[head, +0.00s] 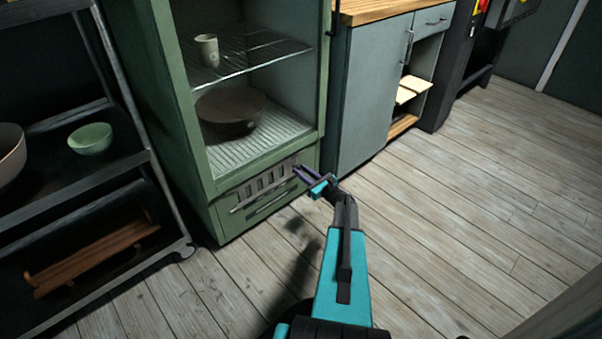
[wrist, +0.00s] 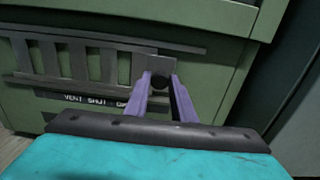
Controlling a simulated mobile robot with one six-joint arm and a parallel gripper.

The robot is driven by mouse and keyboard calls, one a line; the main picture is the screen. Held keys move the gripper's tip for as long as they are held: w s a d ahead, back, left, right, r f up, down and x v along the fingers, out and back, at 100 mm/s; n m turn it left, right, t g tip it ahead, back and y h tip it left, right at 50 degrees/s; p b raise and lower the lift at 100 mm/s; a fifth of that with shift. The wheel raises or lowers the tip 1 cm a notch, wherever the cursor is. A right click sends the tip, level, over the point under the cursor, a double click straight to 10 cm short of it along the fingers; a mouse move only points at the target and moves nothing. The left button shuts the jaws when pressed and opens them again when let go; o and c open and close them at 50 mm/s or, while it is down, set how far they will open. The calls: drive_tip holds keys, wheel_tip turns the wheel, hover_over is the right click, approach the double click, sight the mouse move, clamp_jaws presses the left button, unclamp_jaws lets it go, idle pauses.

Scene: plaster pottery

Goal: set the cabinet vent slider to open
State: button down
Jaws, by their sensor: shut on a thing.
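The green cabinet (head: 188,150) stands open-fronted left of centre in the head view. Its vent slider (head: 260,184) is a dark slotted plate low on the front panel; it also shows in the wrist view (wrist: 80,62). Below the slider, the wrist view shows a label (wrist: 90,100) reading "VENT SHUT" and then letters partly hidden by my gripper. A round dark knob (wrist: 160,81) is at the slider's right end. My gripper (head: 297,169) reaches the right end of the slider, and its purple fingers (wrist: 160,84) are shut on the knob.
Inside the cabinet, a cup (head: 207,50) and a large brown bowl (head: 231,110) stand on wire shelves. A dark rack (head: 130,161) with bowls stands at left. A grey cupboard (head: 372,90) stands at right. The plank floor (head: 480,200) at right is clear.

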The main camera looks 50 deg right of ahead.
drive_tip(key=shift+s+d+p, duration=0.1)
drive_tip(key=shift+d+p, duration=0.25)
drive_tip(key=shift+d, duration=0.95)
drive_tip(key=c, duration=1.5)
unclamp_jaws()
drive_tip(key=s+p, duration=0.1)
drive_tip(key=s, duration=0.3)
drive_tip(key=s+p, duration=0.1)
drive_tip(key=s, duration=0.4)
drive_tip(key=s+a+p, duration=0.1)
drive_tip(key=s, duration=0.3)
drive_tip(key=shift+s, duration=0.4)
drive_tip(key=shift+a+p, duration=0.1)
drive_tip(key=shift+p, duration=0.2)
